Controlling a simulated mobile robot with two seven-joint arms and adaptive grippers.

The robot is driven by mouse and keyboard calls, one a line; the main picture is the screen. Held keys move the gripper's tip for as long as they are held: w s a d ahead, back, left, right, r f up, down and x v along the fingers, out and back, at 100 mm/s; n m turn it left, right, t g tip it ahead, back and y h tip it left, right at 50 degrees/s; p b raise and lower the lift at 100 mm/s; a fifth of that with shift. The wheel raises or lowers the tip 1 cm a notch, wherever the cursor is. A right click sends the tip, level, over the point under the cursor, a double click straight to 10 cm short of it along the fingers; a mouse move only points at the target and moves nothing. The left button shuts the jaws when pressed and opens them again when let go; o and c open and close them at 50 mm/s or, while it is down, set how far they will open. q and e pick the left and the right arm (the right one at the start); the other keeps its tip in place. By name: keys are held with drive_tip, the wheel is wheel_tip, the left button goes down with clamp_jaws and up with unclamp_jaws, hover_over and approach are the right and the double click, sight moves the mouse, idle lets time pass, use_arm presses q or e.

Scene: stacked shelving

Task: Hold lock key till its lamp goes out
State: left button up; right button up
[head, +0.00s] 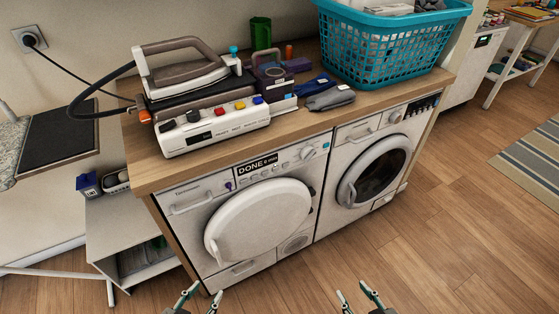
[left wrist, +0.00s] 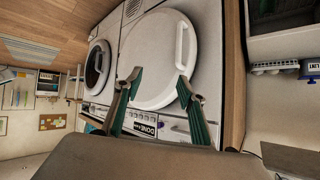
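The left machine's control panel (head: 270,168) has a dark display (head: 257,164) reading "DONE" and a smaller line that looks like "6 min". A row of small keys lies under the display, too small to read, so I cannot tell which is the lock key or whether its lamp is lit. The panel also shows upside down in the left wrist view, with its display (left wrist: 144,128). My left gripper (head: 207,289) is open and empty in front of the left machine, apart from it; its fingers spread in the left wrist view (left wrist: 158,78). My right gripper (head: 351,288) is open and empty over the floor.
A steam iron (head: 185,68) stands on a white base with coloured buttons (head: 213,125) on the wooden top. A teal laundry basket (head: 390,45) stands at the right. The left machine's round door (head: 260,220) bulges forward. The floor in front is clear.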

idle(0.3)
use_arm(q)
clamp_jaws()
idle(1.1)
